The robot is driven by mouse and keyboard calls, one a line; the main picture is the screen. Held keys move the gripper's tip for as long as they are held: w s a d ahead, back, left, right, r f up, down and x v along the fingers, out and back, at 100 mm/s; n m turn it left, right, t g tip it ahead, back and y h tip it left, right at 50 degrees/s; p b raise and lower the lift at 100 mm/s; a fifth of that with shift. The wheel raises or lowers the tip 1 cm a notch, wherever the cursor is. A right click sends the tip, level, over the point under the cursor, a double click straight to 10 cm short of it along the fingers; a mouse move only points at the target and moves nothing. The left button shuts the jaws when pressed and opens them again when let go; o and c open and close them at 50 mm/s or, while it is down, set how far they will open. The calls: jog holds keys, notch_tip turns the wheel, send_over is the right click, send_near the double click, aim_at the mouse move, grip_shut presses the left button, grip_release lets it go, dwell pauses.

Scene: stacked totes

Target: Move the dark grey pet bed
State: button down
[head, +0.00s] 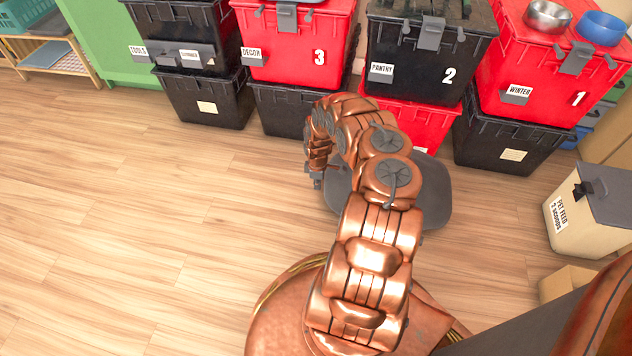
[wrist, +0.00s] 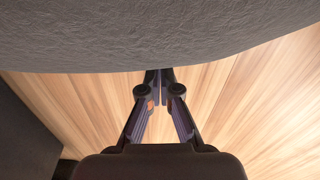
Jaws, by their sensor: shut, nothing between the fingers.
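The dark grey pet bed (head: 436,196) lies on the wooden floor in front of the stacked totes, partly hidden behind my copper arm. In the wrist view its grey textured side (wrist: 160,35) fills the top of the picture. My gripper (wrist: 158,76) is shut and empty, with its fingertips at the bed's lower edge in that view. I cannot tell whether they touch it. In the head view my gripper (head: 317,182) is small, at the bed's left edge, and partly hidden by the arm.
Red and black totes, such as the PANTRY tote (head: 412,62), stand stacked along the back. Steel (head: 547,17) and blue (head: 602,28) bowls sit on the WINTER tote (head: 535,85). A pet feed bin (head: 590,215) stands at right. The floor at left is clear.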

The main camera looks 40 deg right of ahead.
jog(key=shift+s+d+r+b, duration=0.15)
jog(key=shift+s+d+b, duration=0.3)
jog(key=shift+s+d, duration=0.8)
jog(key=shift+s+r+p, duration=0.1)
jog(key=shift+r+p, duration=0.05)
jog(key=shift+p, duration=0.3)
